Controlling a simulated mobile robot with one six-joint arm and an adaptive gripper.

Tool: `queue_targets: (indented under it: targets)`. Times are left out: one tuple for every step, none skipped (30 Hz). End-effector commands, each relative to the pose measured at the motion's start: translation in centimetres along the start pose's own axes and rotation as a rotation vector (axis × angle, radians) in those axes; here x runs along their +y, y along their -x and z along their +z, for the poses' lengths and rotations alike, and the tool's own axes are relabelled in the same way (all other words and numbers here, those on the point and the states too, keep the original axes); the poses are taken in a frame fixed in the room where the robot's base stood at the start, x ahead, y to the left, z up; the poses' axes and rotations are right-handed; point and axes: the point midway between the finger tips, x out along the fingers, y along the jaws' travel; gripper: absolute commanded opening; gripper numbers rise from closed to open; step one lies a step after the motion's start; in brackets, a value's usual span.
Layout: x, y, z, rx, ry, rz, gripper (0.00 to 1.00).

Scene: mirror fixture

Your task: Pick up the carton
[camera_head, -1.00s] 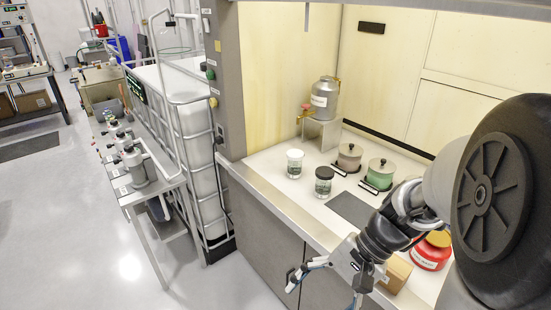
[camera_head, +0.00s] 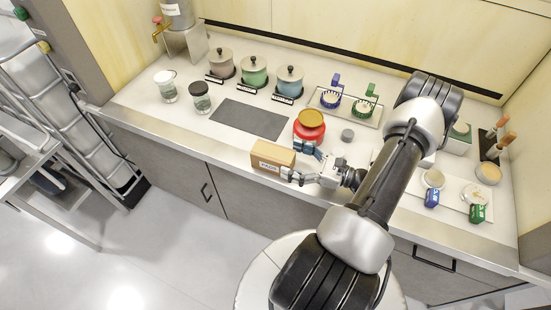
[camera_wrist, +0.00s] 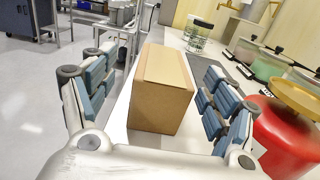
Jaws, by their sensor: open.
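The carton (camera_head: 272,157) is a small brown box with a white label, standing on the white counter near its front edge. It also shows in the wrist view (camera_wrist: 160,105), upright between the two fingers. My gripper (camera_head: 300,163) is open at the carton's right end in the head view. In the wrist view my gripper (camera_wrist: 150,100) has one padded finger on each side of the carton, with a gap at the left. The right finger is close to the carton; I cannot tell whether it touches.
A red jar with a yellow lid (camera_head: 310,125) stands close beside my gripper. A dark grey mat (camera_head: 250,118) lies behind the carton. Lidded pots (camera_head: 254,72) and two glass jars (camera_head: 199,98) stand further back. The counter's front edge (camera_head: 200,140) is close to the carton.

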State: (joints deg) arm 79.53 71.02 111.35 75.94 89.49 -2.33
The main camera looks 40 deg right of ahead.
Motion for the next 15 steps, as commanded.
queue_targets:
  targets:
    - [0.1,-0.7,-0.1,-0.001,-0.001,0.003,0.78]
    - [0.1,-1.0,-0.1,-0.001,0.000,0.005,0.78]
    - [0.1,-1.4,-0.1,0.000,0.000,0.005,0.78]
    - [0.0,-1.7,-0.1,0.000,0.000,0.004,0.78]
    - [0.0,-2.1,-0.2,0.000,-0.001,0.005,0.78]
    - [-0.1,-2.5,-0.3,0.000,0.000,0.006,0.78]
    - [-0.1,-2.9,-0.4,0.000,0.000,0.006,0.78]
    - [-0.2,-3.4,-0.5,0.001,0.000,0.007,0.78]
    - [-0.3,-4.0,-0.7,0.001,0.000,0.007,0.78]
    - [-0.4,-4.5,-0.8,0.001,0.000,0.008,0.78]
    - [-0.5,-5.0,-0.8,0.001,0.000,0.008,0.78]
    - [-0.5,-5.5,-0.7,0.001,0.000,0.007,0.78]
    - [-0.5,-5.9,-0.7,0.001,-0.001,0.007,0.78]
    - [-0.5,-6.2,-0.7,0.001,-0.001,0.006,0.78]
    - [-0.5,-6.5,-0.7,0.001,-0.001,0.005,0.78]
